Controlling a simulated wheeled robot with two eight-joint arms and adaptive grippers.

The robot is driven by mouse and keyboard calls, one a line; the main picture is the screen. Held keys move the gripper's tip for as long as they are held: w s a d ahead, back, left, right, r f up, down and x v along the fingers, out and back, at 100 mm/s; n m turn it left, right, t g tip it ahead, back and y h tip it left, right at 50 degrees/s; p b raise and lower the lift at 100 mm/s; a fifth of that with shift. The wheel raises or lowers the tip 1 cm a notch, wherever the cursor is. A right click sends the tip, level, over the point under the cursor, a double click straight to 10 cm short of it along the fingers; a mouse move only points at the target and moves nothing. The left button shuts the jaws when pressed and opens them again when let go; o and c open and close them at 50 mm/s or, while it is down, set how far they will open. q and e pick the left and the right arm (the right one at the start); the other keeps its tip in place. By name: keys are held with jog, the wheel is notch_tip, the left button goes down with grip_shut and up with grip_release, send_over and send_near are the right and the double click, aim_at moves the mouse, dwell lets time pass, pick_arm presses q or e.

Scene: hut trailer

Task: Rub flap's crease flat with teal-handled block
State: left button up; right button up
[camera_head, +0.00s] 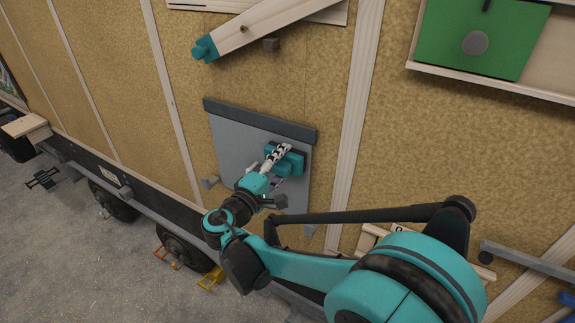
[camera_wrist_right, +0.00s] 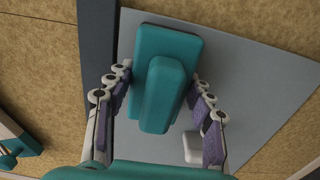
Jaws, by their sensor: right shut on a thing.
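The grey flap (camera_head: 234,139) lies on the tan wall under a dark grey bar (camera_head: 258,120) along its top edge. The teal-handled block (camera_head: 286,163) is against the flap's right part, just below the bar. My right gripper (camera_head: 276,157) is shut on its handle. In the right wrist view the teal handle (camera_wrist_right: 160,95) stands between the two fingers, with the grey flap (camera_wrist_right: 255,90) behind and the dark bar (camera_wrist_right: 97,50) to the left. I cannot make out a crease line, and cannot tell whether the block touches the flap. My left gripper is not in view.
A pale board with a teal end (camera_head: 205,48) is mounted above the flap. A green panel (camera_head: 480,35) in a wooden frame is at upper right. A pale vertical batten (camera_head: 352,110) stands right of the flap. Wheels (camera_head: 182,249) and grey ground lie below.

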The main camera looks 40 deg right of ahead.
aim_at(265, 157)
jog(key=shift+w+a+b, duration=0.2)
jog(key=shift+w+a, duration=0.1)
jog(key=shift+w, duration=0.5)
jog(key=shift+w+a+b, duration=0.25)
jog(key=shift+w+a, duration=0.1)
jog(key=shift+w, duration=0.45)
jog(key=shift+w+a+b, duration=0.2)
jog(key=shift+w+a, duration=0.1)
jog(key=shift+w, duration=0.5)
jog(key=shift+w+a, duration=0.3)
jog(key=shift+w, duration=0.35)
jog(key=shift+w+a, duration=0.25)
jog(key=shift+w, duration=0.35)
jog(key=v, duration=0.6)
jog(key=shift+s, duration=0.1)
jog(key=v, duration=0.3)
